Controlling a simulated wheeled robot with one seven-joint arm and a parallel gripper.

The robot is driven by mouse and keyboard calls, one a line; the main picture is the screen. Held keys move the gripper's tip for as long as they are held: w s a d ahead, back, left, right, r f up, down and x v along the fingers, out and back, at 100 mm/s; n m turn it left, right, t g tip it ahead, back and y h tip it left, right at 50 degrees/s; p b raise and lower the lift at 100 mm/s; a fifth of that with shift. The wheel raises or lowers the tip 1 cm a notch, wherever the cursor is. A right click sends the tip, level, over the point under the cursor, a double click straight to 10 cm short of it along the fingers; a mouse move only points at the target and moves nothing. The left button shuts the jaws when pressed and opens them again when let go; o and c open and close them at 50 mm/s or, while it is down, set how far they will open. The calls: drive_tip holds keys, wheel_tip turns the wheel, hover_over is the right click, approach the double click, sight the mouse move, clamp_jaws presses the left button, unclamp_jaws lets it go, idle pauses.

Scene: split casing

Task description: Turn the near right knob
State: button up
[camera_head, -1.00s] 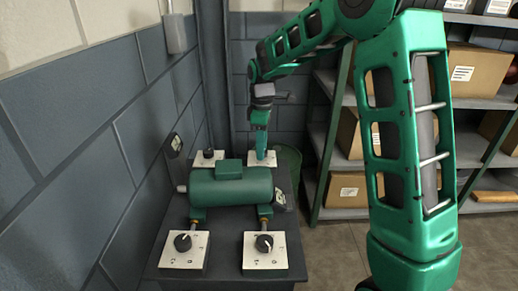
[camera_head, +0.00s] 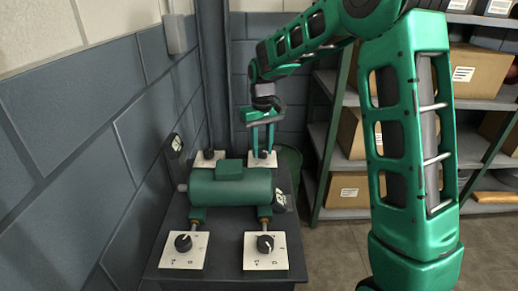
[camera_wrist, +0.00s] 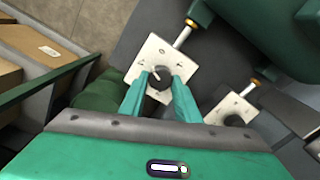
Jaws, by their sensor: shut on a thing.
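The near right knob (camera_head: 265,243) is black with a pale mark and sits on a white square plate (camera_head: 282,259) at the near right of the dark bench. My gripper (camera_head: 263,150) is not at it; it points down at the far right knob. In the wrist view my two green fingers are shut on that far right knob (camera_wrist: 158,79), one on each side. The knob's pale pointer shows between the fingertips, on its own white plate (camera_wrist: 152,51). Part of the knob's sides is hidden by the fingers.
A green cylindrical casing (camera_head: 230,187) lies across the bench between near and far knobs. The near left knob (camera_head: 183,243) and far left knob (camera_head: 208,154) stand to its front and back. A wall is on the left; shelves with boxes (camera_head: 348,190) stand at right.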

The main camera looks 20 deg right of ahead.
drive_tip(key=m, duration=0.3)
drive_tip(key=shift+w+d+r+m, duration=0.1)
drive_tip(key=shift+w+r+m, duration=0.05)
drive_tip(key=shift+m, duration=2.15)
drive_tip(key=o, duration=1)
drive_tip(key=shift+o, duration=0.2)
